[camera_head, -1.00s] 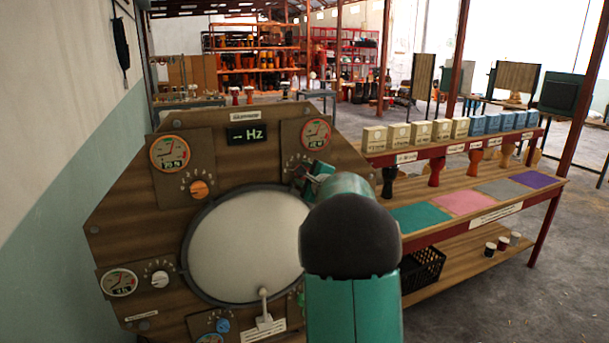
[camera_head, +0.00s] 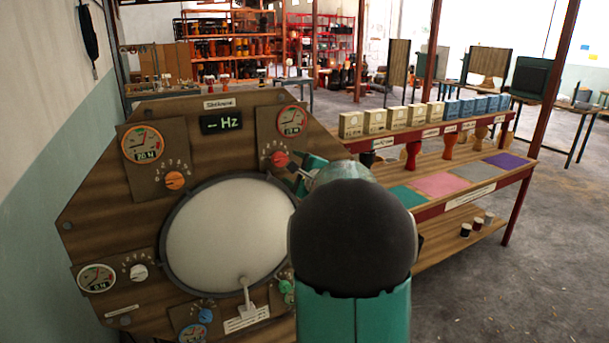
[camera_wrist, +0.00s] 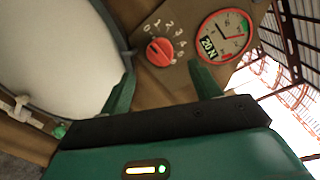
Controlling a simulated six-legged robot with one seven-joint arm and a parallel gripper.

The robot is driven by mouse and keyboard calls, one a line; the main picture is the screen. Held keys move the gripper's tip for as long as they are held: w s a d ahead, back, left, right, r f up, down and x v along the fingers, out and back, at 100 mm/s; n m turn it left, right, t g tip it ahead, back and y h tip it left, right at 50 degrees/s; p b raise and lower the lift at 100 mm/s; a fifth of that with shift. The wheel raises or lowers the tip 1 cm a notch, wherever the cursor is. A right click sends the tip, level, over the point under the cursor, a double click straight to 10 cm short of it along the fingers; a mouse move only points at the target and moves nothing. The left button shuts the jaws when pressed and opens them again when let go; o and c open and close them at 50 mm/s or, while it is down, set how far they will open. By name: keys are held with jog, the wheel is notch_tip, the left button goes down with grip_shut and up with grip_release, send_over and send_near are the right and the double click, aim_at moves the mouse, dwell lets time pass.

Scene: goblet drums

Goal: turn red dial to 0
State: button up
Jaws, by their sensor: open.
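The red dial (camera_head: 279,159) is on the upper right of the octagonal wooden panel (camera_head: 95,220), below a round gauge (camera_head: 292,121). In the wrist view the red dial (camera_wrist: 159,52) has a white pointer mark and a numbered scale running from 0 round to about 6. The gauge beside it (camera_wrist: 224,37) reads 20 N. My gripper (camera_wrist: 163,85) is open and empty, its green fingers on either side below the dial, apart from it. In the head view my arm hides most of the gripper.
The panel also carries an orange knob (camera_head: 175,180), a white knob (camera_head: 138,272), a blue knob (camera_head: 205,315), a green knob (camera_head: 286,287) and a lever (camera_head: 246,295) below a large drumhead (camera_head: 228,235). A workbench (camera_head: 470,185) with boxes stands to the right.

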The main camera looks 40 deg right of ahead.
jog(key=v, duration=0.6)
dwell(0.3)
